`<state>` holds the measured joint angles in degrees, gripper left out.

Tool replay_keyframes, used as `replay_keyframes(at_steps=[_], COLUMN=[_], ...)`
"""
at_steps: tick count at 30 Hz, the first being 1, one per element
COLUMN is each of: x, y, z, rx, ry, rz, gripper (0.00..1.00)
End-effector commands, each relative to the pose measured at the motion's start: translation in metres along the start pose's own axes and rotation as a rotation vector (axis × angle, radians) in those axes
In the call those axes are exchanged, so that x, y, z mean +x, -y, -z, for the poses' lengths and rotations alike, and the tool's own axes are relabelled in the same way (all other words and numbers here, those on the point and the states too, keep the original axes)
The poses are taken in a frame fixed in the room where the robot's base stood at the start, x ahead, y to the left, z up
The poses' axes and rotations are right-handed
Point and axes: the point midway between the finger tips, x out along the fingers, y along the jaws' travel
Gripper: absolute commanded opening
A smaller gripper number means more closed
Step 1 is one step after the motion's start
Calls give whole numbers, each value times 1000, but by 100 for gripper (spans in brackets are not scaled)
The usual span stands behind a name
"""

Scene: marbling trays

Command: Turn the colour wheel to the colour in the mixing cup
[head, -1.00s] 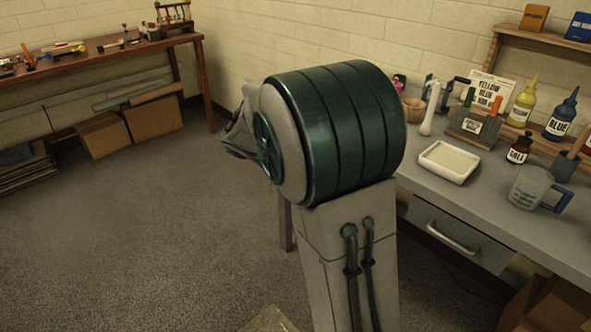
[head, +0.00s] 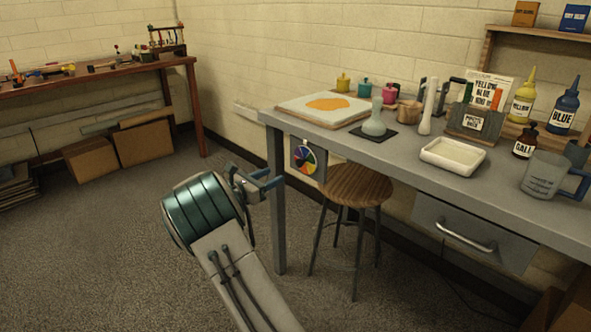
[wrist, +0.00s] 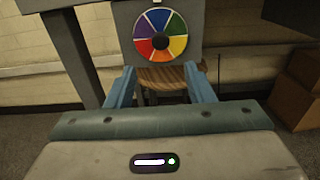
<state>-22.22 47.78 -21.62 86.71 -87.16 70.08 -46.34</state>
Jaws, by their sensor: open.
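The colour wheel (head: 306,159) hangs on a grey panel below the table's left end. In the wrist view the colour wheel (wrist: 160,36) shows several coloured wedges and a dark hub, straight ahead. My gripper (head: 268,183) is open and empty, to the left of the wheel and apart from it. In the wrist view its two blue fingers (wrist: 160,86) stand apart below the wheel. A grey measuring cup with a blue handle (head: 545,176), perhaps the mixing cup, stands at the table's right; its contents cannot be made out.
A wooden stool (head: 356,186) stands close to the right of the wheel. The table's leg (head: 277,200) is beside my gripper. The grey table (head: 400,150) holds a white tray (head: 452,156), a flask (head: 374,122) and bottles. Open floor lies left.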

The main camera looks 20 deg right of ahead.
Motion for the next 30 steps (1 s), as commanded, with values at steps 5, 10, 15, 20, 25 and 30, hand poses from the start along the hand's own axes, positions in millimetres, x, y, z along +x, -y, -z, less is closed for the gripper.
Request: replay_keyframes(at_steps=[5, 10, 15, 20, 25, 30], x=[41, 75, 98, 108, 109, 109], y=[1, 1, 1, 0, 0, 0], z=[3, 3, 2, 1, 0, 1], rx=[1, 1, 3, 1, 1, 1], ry=[0, -1, -2, -1, -1, -2], rz=[4, 3, 2, 1, 0, 0], gripper=[48, 48, 48, 48, 48, 34])
